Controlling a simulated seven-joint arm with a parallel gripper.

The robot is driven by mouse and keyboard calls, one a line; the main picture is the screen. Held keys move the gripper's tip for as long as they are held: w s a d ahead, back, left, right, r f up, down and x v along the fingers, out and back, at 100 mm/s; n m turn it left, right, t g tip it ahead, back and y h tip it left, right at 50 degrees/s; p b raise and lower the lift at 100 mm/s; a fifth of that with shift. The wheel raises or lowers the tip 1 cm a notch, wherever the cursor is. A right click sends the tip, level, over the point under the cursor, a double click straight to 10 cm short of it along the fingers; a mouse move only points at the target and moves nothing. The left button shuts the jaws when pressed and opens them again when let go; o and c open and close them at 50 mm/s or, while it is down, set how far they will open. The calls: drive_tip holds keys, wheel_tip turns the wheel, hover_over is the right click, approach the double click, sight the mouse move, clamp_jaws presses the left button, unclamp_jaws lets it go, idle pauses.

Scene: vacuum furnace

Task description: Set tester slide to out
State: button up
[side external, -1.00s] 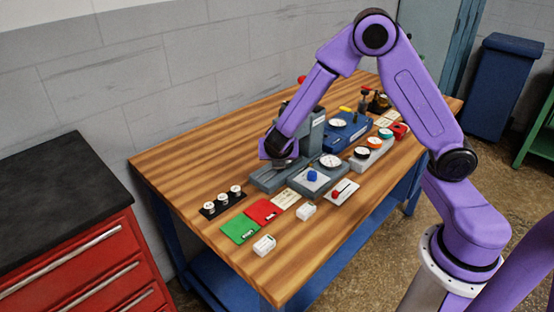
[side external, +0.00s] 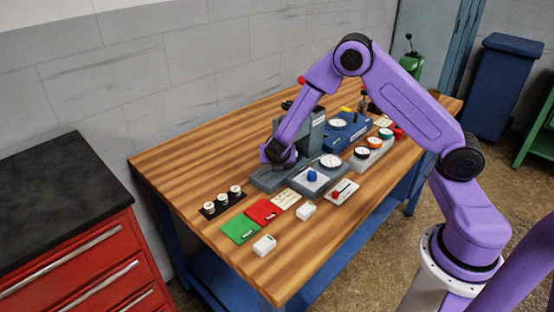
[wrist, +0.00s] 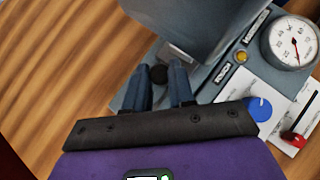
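The grey tester (side external: 312,135), an upright housing on a flat base, stands near the middle of the bench. In the wrist view its housing (wrist: 195,22) rises just beyond my gripper. A light grey block (wrist: 177,57), apparently the slide, sits low on the base, with a dark round knob (wrist: 158,74) in front of it. My gripper (wrist: 159,70) is open, its two blue-grey fingers on either side of the knob; contact cannot be told. In the side view my gripper (side external: 280,163) is low over the tester's left end, and the slide is hidden there.
A dial gauge (wrist: 290,42), a blue knob (wrist: 260,108) and a red lever (wrist: 294,139) are right of my gripper in the wrist view. Green (side external: 240,229) and red (side external: 263,211) plates and white sample cups (side external: 222,199) lie nearer. Bare wood is left of the tester.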

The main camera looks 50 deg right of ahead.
clamp_jaws()
drive_tip(key=a, duration=1)
drive_tip(key=shift+a, duration=0.4)
drive_tip(key=shift+o, duration=2.4)
unclamp_jaws()
drive_tip(key=shift+r, duration=0.1)
drive_tip(key=v, duration=1.7)
